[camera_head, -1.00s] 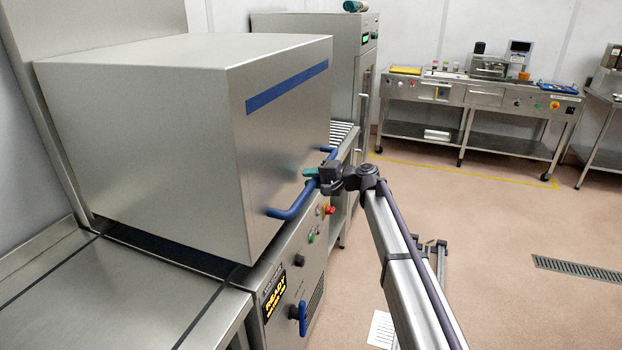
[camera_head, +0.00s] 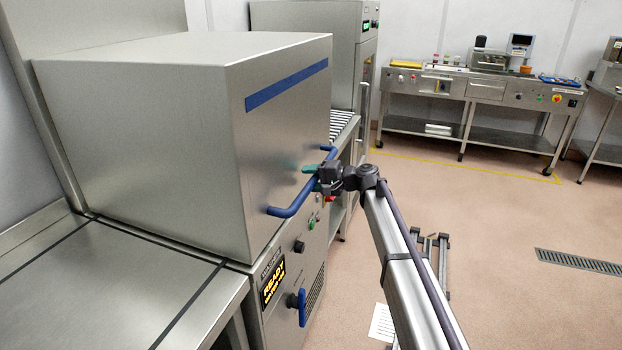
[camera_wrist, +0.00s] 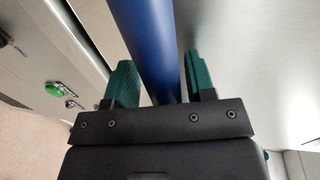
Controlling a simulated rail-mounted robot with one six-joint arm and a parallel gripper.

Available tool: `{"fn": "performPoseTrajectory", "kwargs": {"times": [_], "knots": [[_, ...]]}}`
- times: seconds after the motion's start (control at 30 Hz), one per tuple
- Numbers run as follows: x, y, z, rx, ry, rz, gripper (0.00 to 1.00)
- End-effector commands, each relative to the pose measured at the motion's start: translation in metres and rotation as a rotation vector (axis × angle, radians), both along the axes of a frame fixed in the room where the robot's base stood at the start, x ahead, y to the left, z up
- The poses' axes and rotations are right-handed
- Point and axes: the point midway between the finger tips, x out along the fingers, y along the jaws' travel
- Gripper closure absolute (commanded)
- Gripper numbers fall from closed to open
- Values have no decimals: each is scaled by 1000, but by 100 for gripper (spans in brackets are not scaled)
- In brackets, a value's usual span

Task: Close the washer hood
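The washer hood (camera_head: 150,140) is a large steel box with a blue stripe, at the left of the head view. Its lower edge sits down at the worktop, with no dark gap visible beneath. The blue bar handle (camera_head: 288,208) runs along its front face. My gripper (camera_head: 311,177) is at the middle of this handle. In the wrist view the handle (camera_wrist: 152,35) passes between the two green fingers of my gripper (camera_wrist: 163,85).
Below the hood, the washer front carries a READY display (camera_head: 273,283), a green button (camera_head: 311,224) and a blue lever (camera_head: 301,305). A steel worktop (camera_head: 110,290) lies at lower left. A cabinet and a bench (camera_head: 475,90) stand behind. The floor at right is mostly open.

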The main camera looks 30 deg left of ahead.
Motion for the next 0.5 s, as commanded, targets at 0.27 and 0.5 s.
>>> {"fn": "performPoseTrajectory", "kwargs": {"times": [0.27,0.5], "knots": [[1,-3,2,2,1,-2,49],[6,-52,14,2,2,-3,49]]}}
